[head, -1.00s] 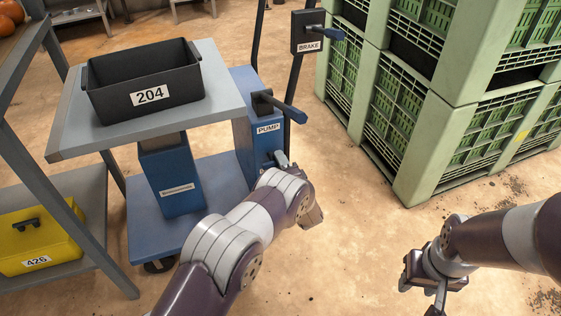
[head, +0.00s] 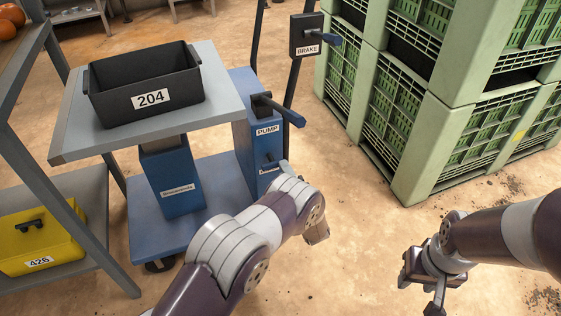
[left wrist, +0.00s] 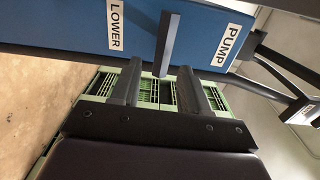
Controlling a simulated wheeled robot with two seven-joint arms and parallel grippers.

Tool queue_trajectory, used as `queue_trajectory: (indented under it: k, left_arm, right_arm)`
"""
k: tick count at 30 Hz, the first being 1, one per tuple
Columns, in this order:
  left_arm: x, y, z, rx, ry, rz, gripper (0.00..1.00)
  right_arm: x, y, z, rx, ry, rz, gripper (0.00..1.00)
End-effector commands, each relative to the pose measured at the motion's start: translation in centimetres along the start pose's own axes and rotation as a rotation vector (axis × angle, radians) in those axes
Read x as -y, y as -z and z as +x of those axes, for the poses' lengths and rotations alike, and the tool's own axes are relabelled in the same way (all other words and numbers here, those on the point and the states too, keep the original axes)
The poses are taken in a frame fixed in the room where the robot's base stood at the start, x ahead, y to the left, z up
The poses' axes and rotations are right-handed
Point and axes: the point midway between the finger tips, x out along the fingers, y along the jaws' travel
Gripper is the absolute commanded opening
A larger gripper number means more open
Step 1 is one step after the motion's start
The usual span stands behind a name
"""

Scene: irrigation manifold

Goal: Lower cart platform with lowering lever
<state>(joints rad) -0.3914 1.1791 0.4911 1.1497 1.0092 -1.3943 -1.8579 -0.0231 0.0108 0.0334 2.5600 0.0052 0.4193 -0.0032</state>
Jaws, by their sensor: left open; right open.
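The grey cart platform (head: 222,100) stands raised on a blue column (head: 175,182) and carries a black bin (head: 165,100) marked 204. The lowering lever (left wrist: 167,43) is a dark bar on the blue pump housing (left wrist: 190,22), beside a LOWER label (left wrist: 115,25). My left gripper (left wrist: 162,88) is open in the left wrist view; the lever's end shows between its fingertips, apart from both fingers. In the head view, my left forearm mostly hides that gripper. My right gripper (head: 430,292) is open and empty over the floor at the lower right.
The pump handle (head: 283,110) sticks out above the PUMP label. A brake box with a lever (head: 309,38) is on the cart's upright. Green crates (head: 425,130) are stacked at right. A shelf with a yellow box (head: 45,238) stands left. Floor between cart and crates is clear.

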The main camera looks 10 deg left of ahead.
Motion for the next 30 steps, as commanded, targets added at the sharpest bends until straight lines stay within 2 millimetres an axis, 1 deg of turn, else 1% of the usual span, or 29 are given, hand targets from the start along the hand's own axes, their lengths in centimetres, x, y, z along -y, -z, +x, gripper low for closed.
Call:
queue_trajectory:
  k: [1,3,6,10,14,27,29,30]
  left_arm:
    - [0.6,0.1,-1.5,-0.004,-0.003,0.004,0.45]
    - [0.6,0.1,-3.4,-0.005,-0.002,0.004,0.45]
    - [0.4,0.0,-5.7,-0.004,-0.002,0.004,0.45]
    - [0.1,0.0,-7.6,-0.001,-0.002,0.003,0.45]
    - [0.0,-0.1,-8.2,-0.001,-0.002,0.002,0.45]
    - [-0.1,-0.1,-8.1,0.000,-0.001,0.000,0.45]
    - [-0.1,0.0,-8.1,0.000,-0.004,-0.027,0.45]
    - [-0.6,0.1,-8.1,-0.004,-0.028,-0.078,0.45]
  right_arm:
    - [0.0,0.1,-1.2,0.000,0.000,0.000,0.43]
    - [0.0,0.2,-1.8,0.000,0.000,0.000,0.43]
    - [0.0,0.3,-2.4,0.000,0.000,0.000,0.43]
    - [0.0,0.3,-2.7,0.000,0.000,0.000,0.43]
    - [0.0,0.3,-2.7,0.000,0.000,0.000,0.43]
    - [0.0,0.3,-2.7,0.000,0.000,0.000,0.43]
    - [0.0,0.3,-2.7,0.000,0.000,0.000,0.43]
    - [0.0,0.3,-2.7,0.000,0.000,0.000,0.43]
